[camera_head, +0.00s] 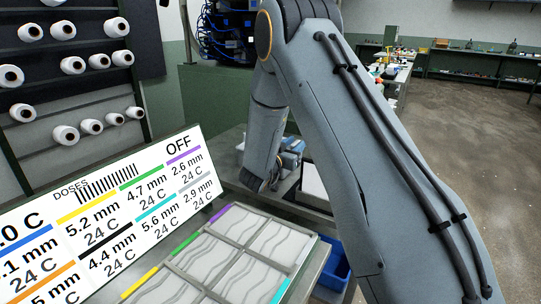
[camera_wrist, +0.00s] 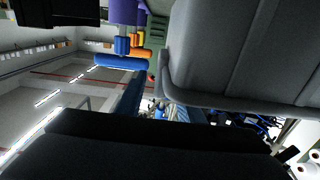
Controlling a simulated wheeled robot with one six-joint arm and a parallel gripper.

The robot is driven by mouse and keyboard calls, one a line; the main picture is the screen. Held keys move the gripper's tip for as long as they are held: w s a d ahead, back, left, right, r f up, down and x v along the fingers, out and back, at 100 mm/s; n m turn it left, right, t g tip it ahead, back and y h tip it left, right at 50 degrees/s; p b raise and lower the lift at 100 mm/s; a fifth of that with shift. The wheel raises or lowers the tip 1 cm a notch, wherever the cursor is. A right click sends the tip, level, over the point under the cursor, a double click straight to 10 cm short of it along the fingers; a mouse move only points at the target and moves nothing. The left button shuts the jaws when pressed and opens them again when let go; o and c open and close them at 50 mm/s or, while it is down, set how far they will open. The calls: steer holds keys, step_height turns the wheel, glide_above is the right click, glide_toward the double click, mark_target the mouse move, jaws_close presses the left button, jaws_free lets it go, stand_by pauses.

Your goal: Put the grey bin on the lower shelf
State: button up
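I cannot make out the grey bin for certain in either view. A large dark grey surface with a rounded edge (camera_wrist: 240,55) fills the upper right of the wrist view, very close to the camera; I cannot tell whether it is the bin or part of my arm. My arm crosses the head view and bends down to my gripper end (camera_head: 252,180), beyond the grey panel tray. The fingertips and anything between them are not clear. A dark band, maybe part of my gripper, spans the bottom of the wrist view. I cannot identify the lower shelf.
A tilted display board (camera_head: 100,215) and a tray of pale wavy panels (camera_head: 235,255) stand in front. A blue bin (camera_head: 333,270) sits low beside the tray. White yarn cones (camera_head: 73,65) hang on a rack at left. Open floor (camera_head: 470,130) lies at right.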

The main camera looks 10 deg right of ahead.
steer(key=shift+c, duration=0.4)
jaws_close()
stand_by(0.9)
